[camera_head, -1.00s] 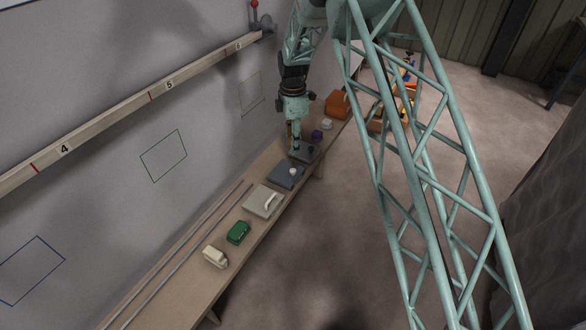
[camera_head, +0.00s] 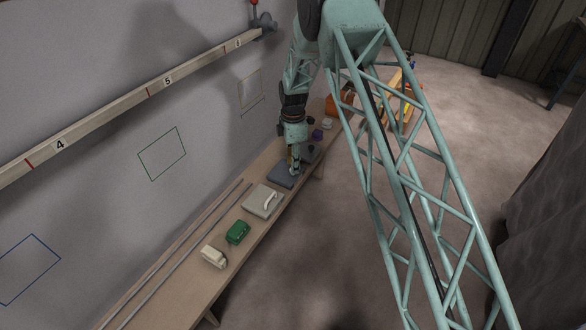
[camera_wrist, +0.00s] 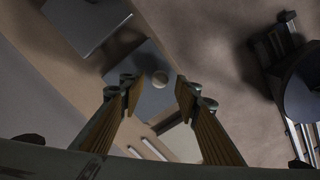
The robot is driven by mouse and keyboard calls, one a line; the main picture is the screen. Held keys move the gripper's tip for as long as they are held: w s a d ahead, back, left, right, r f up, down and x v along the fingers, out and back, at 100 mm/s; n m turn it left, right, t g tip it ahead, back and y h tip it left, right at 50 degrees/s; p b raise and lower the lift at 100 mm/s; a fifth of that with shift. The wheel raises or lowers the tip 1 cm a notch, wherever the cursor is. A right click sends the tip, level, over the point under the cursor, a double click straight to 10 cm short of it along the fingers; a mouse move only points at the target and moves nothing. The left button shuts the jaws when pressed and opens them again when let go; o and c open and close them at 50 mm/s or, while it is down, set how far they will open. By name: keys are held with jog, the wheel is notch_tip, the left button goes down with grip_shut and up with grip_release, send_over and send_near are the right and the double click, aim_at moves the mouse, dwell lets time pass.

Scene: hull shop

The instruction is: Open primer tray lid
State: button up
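A blue-grey tray with a flat lid (camera_head: 281,176) lies on the bench. I cannot tell how far above the knob the fingertips are. In the head view the gripper hides the knob. The lid appears to lie flat. No label shows which tray holds primer.
A pale tray with a handle (camera_head: 263,201), a green item (camera_head: 238,232) and a cream item (camera_head: 214,257) lie nearer on the bench. A dark tray (camera_wrist: 85,20) lies beyond. Two rods (camera_head: 190,246) run along the wall side.

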jog(key=shift+f, duration=0.95)
jog(key=shift+c, duration=0.7)
grip_shut()
